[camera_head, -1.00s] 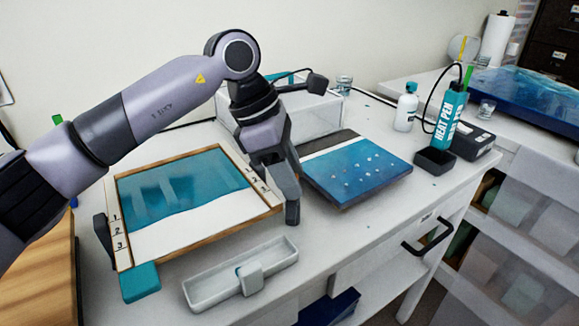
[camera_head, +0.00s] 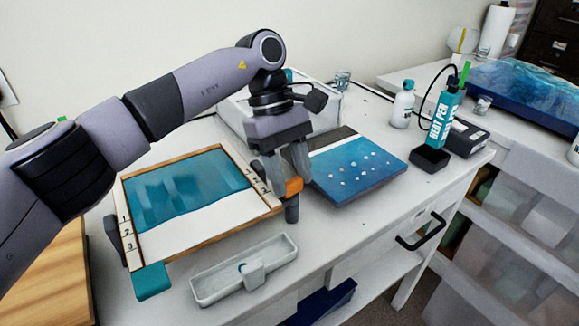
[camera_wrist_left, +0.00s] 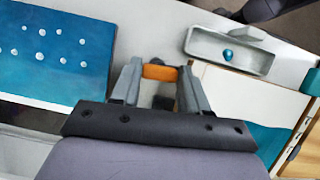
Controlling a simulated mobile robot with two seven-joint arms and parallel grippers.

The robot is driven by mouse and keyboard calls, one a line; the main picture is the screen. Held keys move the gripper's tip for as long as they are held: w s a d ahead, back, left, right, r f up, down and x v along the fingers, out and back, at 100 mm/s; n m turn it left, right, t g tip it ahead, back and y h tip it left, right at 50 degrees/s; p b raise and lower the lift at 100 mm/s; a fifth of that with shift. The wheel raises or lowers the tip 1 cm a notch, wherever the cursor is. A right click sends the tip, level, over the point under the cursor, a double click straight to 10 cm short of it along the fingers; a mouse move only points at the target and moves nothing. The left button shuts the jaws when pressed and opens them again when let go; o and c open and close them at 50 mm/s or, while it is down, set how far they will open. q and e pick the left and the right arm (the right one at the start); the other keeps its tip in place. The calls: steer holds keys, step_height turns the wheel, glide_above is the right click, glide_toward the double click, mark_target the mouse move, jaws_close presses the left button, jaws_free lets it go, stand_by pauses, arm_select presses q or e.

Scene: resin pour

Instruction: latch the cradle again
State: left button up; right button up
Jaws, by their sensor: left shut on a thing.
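The cradle is a wooden-framed tray (camera_head: 215,240) with a teal and white panel and numbers on both side rails. It lies flat on the white table. An orange latch handle (camera_head: 294,187) is at its right side, above a dark post (camera_head: 292,209). My left gripper (camera_head: 287,178) points down there, shut on the orange handle. In the left wrist view the orange handle (camera_wrist_left: 160,72) spans between the two fingertips. Whether the latch is engaged, I cannot tell. My right gripper is out of view.
A blue panel with white dots (camera_head: 358,165) lies close right of my left gripper. A pale trough (camera_head: 215,293) lies in front. A white box (camera_head: 325,112) is behind. A heat pen (camera_head: 443,125) and a white bottle (camera_head: 403,108) stand farther right.

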arm_select(q)
steer(key=shift+m, duration=0.5)
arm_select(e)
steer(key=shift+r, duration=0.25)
arm_select(q)
steer(key=o, duration=1)
steer(key=shift+o, duration=0.3)
steer(key=shift+w+d, duration=0.1)
